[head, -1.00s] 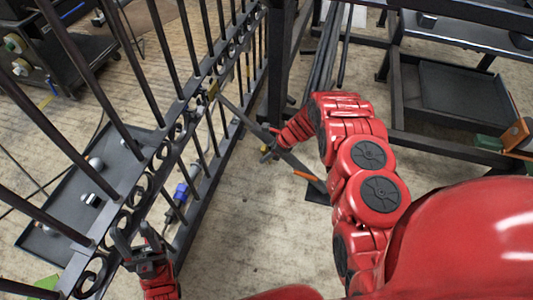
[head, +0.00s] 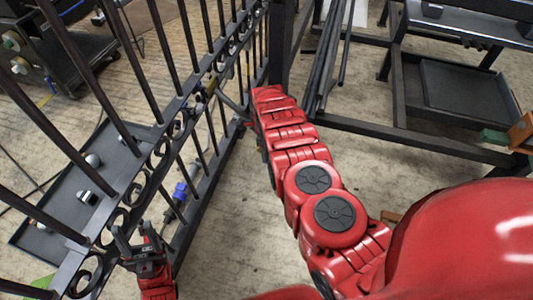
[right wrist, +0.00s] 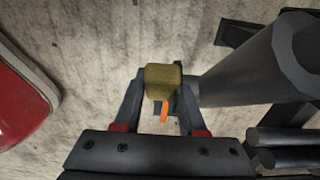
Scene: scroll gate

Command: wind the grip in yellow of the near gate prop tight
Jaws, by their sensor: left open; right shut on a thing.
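The dark iron gate (head: 160,150) with scrollwork runs diagonally across the left of the head view. The grey prop bar (head: 233,104) slants down from it; my right arm hides most of it. In the right wrist view the yellow grip (right wrist: 163,75) sits at the end of a thick grey tube (right wrist: 250,75), between the fingers of my right gripper (right wrist: 160,100). The right gripper is shut on this grip. An orange piece (right wrist: 164,113) shows just below the grip. My left gripper (head: 135,232) is open and empty beside the gate's lower scrolls.
A dark tray (head: 60,200) with small parts lies beyond the gate. A blue connector (head: 180,191) lies on the floor by the gate. A dark frame and shelf (head: 460,95) stand at the right. Pale floor in the lower middle is clear.

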